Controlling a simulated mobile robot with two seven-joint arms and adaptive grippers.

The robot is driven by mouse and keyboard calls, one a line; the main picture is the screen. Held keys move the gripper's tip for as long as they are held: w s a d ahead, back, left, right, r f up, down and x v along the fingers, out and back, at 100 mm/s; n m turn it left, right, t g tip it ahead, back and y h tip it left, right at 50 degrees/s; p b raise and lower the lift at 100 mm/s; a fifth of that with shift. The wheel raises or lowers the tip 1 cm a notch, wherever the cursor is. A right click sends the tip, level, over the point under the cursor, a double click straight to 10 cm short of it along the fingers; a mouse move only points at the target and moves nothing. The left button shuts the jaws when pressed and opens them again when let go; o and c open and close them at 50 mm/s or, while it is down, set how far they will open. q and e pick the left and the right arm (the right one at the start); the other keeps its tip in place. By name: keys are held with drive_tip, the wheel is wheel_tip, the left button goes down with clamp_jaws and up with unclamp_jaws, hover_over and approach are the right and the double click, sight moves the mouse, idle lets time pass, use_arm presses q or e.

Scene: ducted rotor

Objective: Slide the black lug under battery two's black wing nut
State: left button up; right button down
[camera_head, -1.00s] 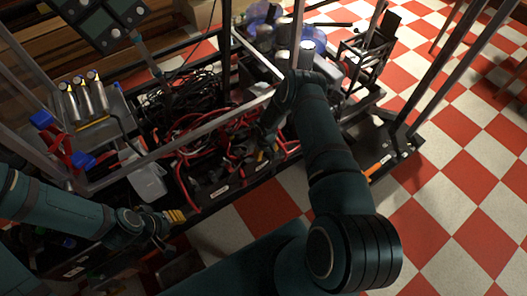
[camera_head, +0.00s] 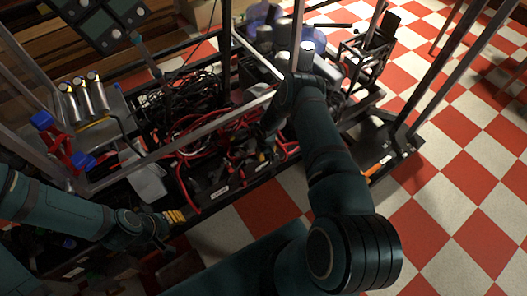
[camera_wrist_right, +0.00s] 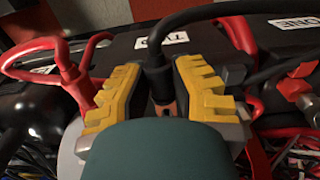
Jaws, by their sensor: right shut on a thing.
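My right gripper (camera_wrist_right: 160,92) has yellow ridged fingertips and is shut on the black lug, on a thick black cable (camera_wrist_right: 155,55). A coppery part of the lug (camera_wrist_right: 165,108) shows low between the fingers. Battery two (camera_wrist_right: 125,42) is dark with an upside-down TWO label, just beyond the fingers. Its black wing nut cannot be made out; the right finger covers part of that area. In the head view my right gripper (camera_head: 262,143) is over the battery row, small and dark. My left gripper (camera_head: 172,218) is at the cart's near edge, its opening unclear.
A red cable with a red terminal (camera_wrist_right: 62,60) stands left of the fingers. Battery one (camera_wrist_right: 285,28) and another red terminal (camera_wrist_right: 295,88) are on the right. A metal frame bar (camera_head: 185,138) crosses above the cable-filled cart. Checkered floor (camera_head: 460,190) is open at right.

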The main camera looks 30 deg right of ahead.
drive_tip(key=shift+s+d+p, duration=0.15)
drive_tip(key=shift+s+p, duration=0.8)
drive_tip(key=shift+s, duration=0.8)
drive_tip(key=shift+s, duration=0.1)
drive_tip(key=r+p, duration=0.1)
drive_tip(key=s+r+p, duration=0.1)
drive_tip(key=r, duration=0.1)
